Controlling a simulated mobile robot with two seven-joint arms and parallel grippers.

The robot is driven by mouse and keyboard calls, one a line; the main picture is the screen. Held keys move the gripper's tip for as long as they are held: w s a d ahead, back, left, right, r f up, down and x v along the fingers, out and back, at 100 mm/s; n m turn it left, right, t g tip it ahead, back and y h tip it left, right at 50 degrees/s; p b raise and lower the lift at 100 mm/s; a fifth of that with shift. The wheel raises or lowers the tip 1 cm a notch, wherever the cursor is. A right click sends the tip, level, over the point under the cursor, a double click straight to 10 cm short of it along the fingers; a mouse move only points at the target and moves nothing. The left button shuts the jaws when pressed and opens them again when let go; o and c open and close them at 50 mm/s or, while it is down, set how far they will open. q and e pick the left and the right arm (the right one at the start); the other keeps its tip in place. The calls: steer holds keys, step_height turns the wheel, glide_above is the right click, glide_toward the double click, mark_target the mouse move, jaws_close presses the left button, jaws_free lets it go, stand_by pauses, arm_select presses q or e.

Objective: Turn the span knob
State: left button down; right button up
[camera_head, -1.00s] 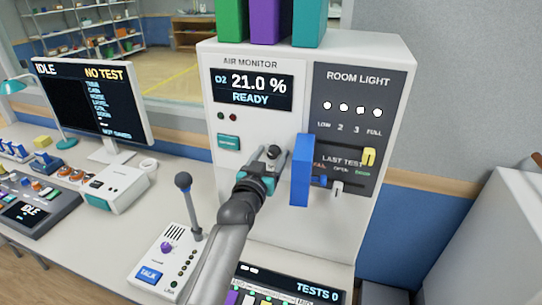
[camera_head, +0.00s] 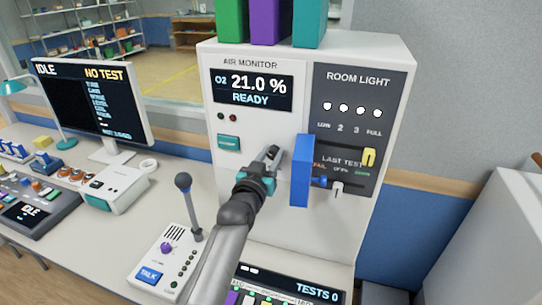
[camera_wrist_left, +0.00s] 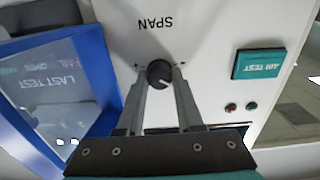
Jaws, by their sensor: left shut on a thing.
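The span knob (camera_wrist_left: 159,73) is a small round black knob with a pale pointer line, on the white front of the air monitor (camera_head: 285,224). In the left wrist view the printed word SPAN (camera_wrist_left: 155,24) appears upside down beside it. My left gripper (camera_wrist_left: 160,75) is shut on the knob, one grey finger against each side. In the head view the left gripper (camera_head: 272,155) reaches the panel below the display, and its fingers mostly hide the knob. The display (camera_head: 252,89) reads O2 21.0 % READY. My right gripper is not in view.
A blue flap (camera_head: 301,170) stands out from the panel just right of my gripper. A teal AIR TEST button (camera_wrist_left: 259,64) is on the same panel. A talk box (camera_head: 168,262) with an upright stalk (camera_head: 190,208) stands on the desk at the left, close to my arm.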

arm_select(q)
steer(key=shift+n+p, duration=0.35)
steer(key=shift+n, duration=0.55)
steer(key=c, duration=0.5)
jaws_free()
steer(key=shift+c, duration=0.2)
steer(key=shift+s, duration=0.15)
steer(key=v, duration=1.5)
